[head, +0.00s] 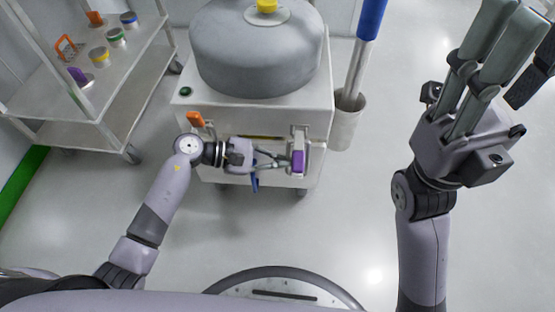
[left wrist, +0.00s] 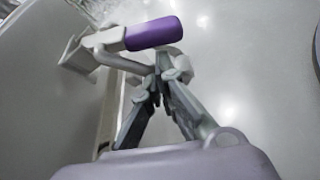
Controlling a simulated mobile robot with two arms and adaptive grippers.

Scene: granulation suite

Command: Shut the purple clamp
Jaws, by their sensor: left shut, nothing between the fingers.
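The purple clamp (head: 298,161) is on the front right of the white machine base, with a purple grip and a pale metal body. In the left wrist view its purple grip (left wrist: 153,33) lies just beyond my fingertips, with a pale bent bar beside it. My left gripper (head: 282,164) is shut and empty, its fingertips close to the clamp; I cannot tell whether they touch it. In the left wrist view the tips (left wrist: 160,75) meet just below the purple grip. My right gripper (head: 465,95) is raised at the right, its fingers pointing up; their tips are cut off by the frame.
A grey rounded vessel (head: 255,60) with a yellow cap sits on the white base (head: 190,92). An orange handle (head: 195,118) and a blue handle (head: 254,184) are near my left wrist. A shelf cart (head: 70,133) stands left. A blue-topped pole (head: 370,20) stands in a bin (head: 347,122).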

